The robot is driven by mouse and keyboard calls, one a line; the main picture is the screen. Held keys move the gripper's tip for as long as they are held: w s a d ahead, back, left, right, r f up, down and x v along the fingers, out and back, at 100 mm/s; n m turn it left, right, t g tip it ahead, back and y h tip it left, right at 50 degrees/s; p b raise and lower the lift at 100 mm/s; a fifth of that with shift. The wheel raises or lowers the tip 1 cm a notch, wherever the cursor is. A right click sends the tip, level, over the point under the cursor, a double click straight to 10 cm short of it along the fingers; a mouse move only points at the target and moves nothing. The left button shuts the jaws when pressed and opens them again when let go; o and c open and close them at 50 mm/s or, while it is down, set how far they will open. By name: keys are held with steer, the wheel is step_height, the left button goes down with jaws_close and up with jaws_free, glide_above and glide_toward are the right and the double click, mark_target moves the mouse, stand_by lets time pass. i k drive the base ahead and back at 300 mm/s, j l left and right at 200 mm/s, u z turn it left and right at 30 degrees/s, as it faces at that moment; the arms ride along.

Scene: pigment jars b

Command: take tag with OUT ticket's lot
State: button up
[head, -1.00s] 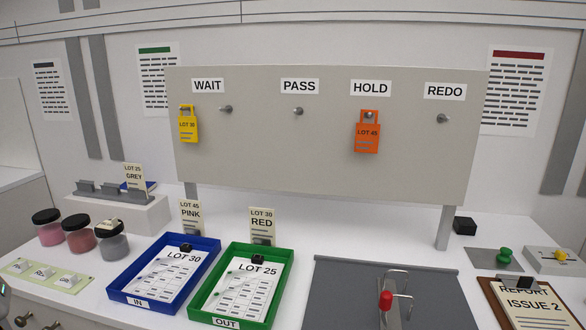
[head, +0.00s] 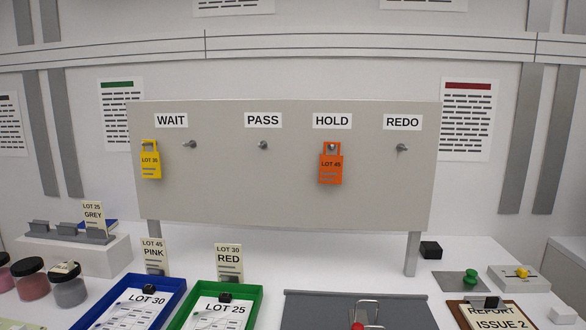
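The green tray (head: 257,300) at the bottom holds a ticket (head: 223,314) reading LOT 25; its front edge is cut off now, but the earlier head view shows OUT on it. On the upright board (head: 285,205), a yellow tag (head: 151,168) hangs under the left side of WAIT; its small lot number looks like 35 or 30. An orange tag (head: 331,168) reading LOT 45 hangs from the HOLD peg. I see no tag reading LOT 25 on the board. My gripper is not in view.
Bare pegs are under WAIT (head: 190,145), PASS (head: 263,146) and REDO (head: 402,148). A blue tray (head: 180,291) holds a LOT 30 ticket. Cards read LOT 25 GREY (head: 93,214), LOT 45 PINK (head: 153,251), LOT 30 RED (head: 229,258). Jars (head: 70,290) stand left.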

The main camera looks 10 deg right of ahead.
mark_target(150, 160)
steer(key=j+z, duration=0.35)
steer(key=j, duration=0.9)
steer(key=j+z, duration=0.35)
steer(key=j, duration=0.9)
steer(key=k, duration=0.05)
